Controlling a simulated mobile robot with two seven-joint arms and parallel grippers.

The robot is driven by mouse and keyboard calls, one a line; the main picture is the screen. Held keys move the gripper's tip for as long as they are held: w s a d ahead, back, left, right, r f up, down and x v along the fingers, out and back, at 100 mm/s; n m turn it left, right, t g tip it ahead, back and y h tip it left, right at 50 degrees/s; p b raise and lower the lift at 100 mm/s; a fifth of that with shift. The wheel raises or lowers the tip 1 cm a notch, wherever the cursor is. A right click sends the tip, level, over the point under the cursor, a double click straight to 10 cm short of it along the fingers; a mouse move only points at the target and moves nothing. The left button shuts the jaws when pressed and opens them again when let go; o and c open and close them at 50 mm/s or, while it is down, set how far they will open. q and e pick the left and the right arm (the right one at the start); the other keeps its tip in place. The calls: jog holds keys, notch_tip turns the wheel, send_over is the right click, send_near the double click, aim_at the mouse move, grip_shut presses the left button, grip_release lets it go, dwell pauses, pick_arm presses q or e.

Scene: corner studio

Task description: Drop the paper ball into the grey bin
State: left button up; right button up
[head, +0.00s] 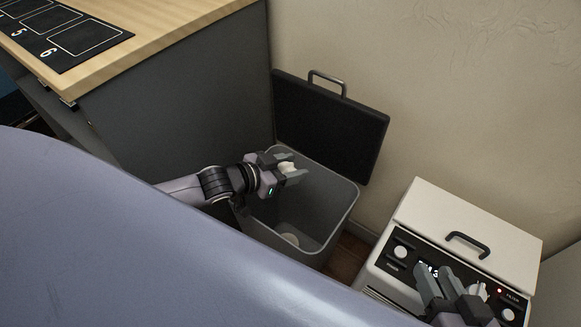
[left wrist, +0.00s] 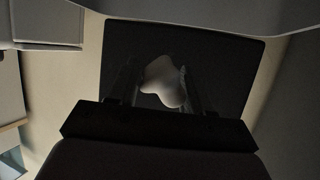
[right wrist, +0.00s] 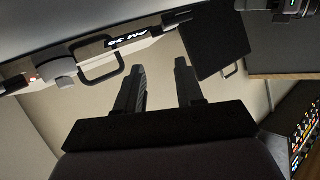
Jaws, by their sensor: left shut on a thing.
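The grey bin (head: 340,228) stands open on the floor, its dark lid (head: 330,120) raised at the back against the wall. My left gripper (head: 282,167) is shut on the white paper ball (head: 287,167) above the bin's opening, toward its back left. The paper ball also shows between the fingers in the left wrist view (left wrist: 165,82), with the dark lid (left wrist: 225,65) behind it. My right gripper (head: 452,282) is over the front of the white box at the right. Its fingers are apart and empty in the right wrist view (right wrist: 158,75).
A small pale round thing (head: 290,239) lies at the bottom of the bin. The white box (head: 440,207) with a handle and knobs stands right of the bin. A grey cabinet with a wooden top (head: 170,30) stands at the left. The wall is close behind.

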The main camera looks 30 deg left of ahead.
pick_arm(q)
jog(key=shift+f+b, duration=0.4)
jog(key=shift+f, duration=0.2)
pick_arm(e)
jog(key=shift+w+a+f+y, duration=0.15)
jog(key=shift+a+y, duration=0.15)
jog(key=shift+a, duration=0.25)
pick_arm(q)
jog(key=o, duration=1.1)
jog(key=shift+c, duration=0.2)
jog(key=shift+s+a+r+p, duration=0.2)
jog(key=shift+s+r+p, duration=0.05)
jog(key=shift+s+p, duration=0.15)
pick_arm(e)
jog(key=shift+d+r, duration=0.1)
jog(key=shift+r, duration=0.2)
jog(key=shift+s+d+r+h+p, duration=0.1)
jog(key=shift+s+d+h+p, duration=0.05)
jog(key=shift+d+h+p, duration=0.3)
jog(key=shift+s+d+r+h+p, duration=0.15)
jog(key=shift+d+h+p, duration=0.1)
jog(key=shift+d+p, duration=0.25)
jog(key=shift+s+d+f, duration=0.1)
jog(key=shift+d+f, duration=0.05)
pick_arm(q)
jog(key=v, duration=0.6)
pick_arm(e)
jog(key=shift+d+f, duration=0.15)
